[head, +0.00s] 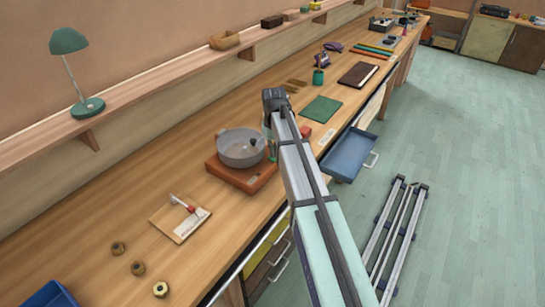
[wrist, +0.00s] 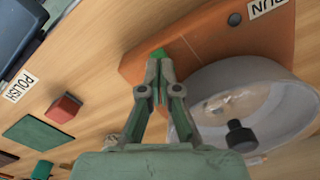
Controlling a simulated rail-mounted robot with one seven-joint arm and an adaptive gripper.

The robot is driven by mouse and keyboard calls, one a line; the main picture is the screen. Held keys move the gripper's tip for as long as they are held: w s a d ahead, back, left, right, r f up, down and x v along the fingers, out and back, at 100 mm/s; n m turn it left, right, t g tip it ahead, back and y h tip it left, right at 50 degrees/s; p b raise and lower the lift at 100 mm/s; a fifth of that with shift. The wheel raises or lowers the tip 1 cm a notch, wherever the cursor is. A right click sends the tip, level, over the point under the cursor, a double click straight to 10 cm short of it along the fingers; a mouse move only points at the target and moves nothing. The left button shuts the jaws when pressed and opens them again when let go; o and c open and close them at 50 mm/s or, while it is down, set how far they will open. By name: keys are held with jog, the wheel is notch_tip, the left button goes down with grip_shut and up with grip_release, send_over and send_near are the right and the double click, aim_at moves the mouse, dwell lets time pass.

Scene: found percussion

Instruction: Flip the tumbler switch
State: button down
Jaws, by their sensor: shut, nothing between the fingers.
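The tumbler, a grey round drum (head: 240,148) on an orange-brown base (head: 228,176), stands on the workbench; the drum (wrist: 265,95) and base (wrist: 215,40) also show in the wrist view. A small dark round knob (wrist: 234,19) sits on the base near a white label (wrist: 266,6), which is partly cut off. A bright green piece (wrist: 160,52) shows at my fingertips by the base edge; I cannot tell whether it is the switch or whether I touch it. My gripper (wrist: 158,66) is shut and empty, beside the drum. In the head view my arm mostly hides it.
An open blue drawer (head: 350,153) juts from the bench front. A card with a red-tipped tool (head: 180,220) lies nearer. Bare bench lies between.

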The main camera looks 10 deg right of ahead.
aim_at(274, 159)
jog(key=shift+r+p, duration=1.4)
jog(key=shift+r, duration=1.2)
jog(key=shift+f, duration=0.1)
